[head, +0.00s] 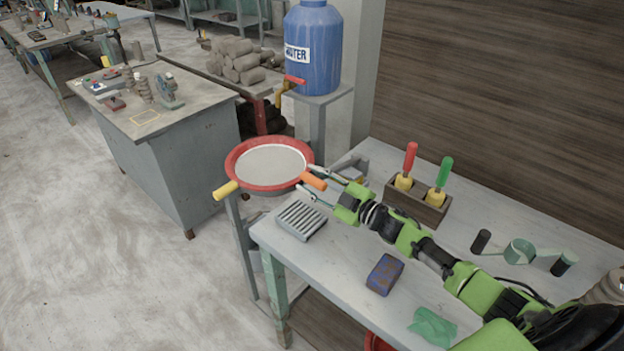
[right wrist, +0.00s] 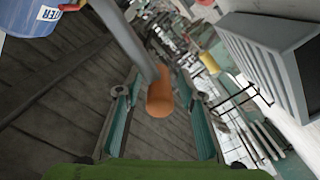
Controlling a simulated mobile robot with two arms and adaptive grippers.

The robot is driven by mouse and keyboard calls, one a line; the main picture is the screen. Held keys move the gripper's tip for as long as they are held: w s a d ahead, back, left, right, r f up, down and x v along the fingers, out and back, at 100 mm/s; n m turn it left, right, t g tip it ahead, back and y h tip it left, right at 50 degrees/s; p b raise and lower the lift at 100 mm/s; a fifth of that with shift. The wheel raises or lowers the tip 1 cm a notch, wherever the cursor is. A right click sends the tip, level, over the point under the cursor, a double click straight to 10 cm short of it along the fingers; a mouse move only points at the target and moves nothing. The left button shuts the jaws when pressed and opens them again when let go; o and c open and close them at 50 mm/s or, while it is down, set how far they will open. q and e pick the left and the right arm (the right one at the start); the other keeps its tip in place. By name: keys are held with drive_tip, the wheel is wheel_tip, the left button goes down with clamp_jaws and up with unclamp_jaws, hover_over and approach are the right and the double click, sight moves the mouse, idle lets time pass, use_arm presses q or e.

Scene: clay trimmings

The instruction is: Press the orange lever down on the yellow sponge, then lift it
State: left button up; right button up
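An orange handle (head: 313,181) sticks out from the right side of a round red-rimmed pan (head: 240,178). A yellow handle (head: 226,190) sticks out on the pan's left. My right gripper (head: 306,177) is open at the orange handle, with a finger on either side. In the right wrist view the orange handle (right wrist: 160,92) lies between the open fingers, with gaps on both sides. I see no clear yellow sponge. A small yellowish thing (head: 358,180) shows partly behind my right gripper, too hidden to name. My left gripper is not in view.
The grey table holds a ribbed grey block (head: 300,220), a blue-brown block (head: 385,273), a green cloth (head: 433,326) and a wooden holder (head: 418,204) with red- and green-handled tools. A blue water barrel (head: 313,55) stands behind. Open floor lies to the left.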

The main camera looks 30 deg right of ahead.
clamp_jaws()
drive_tip(key=shift+r, duration=0.1)
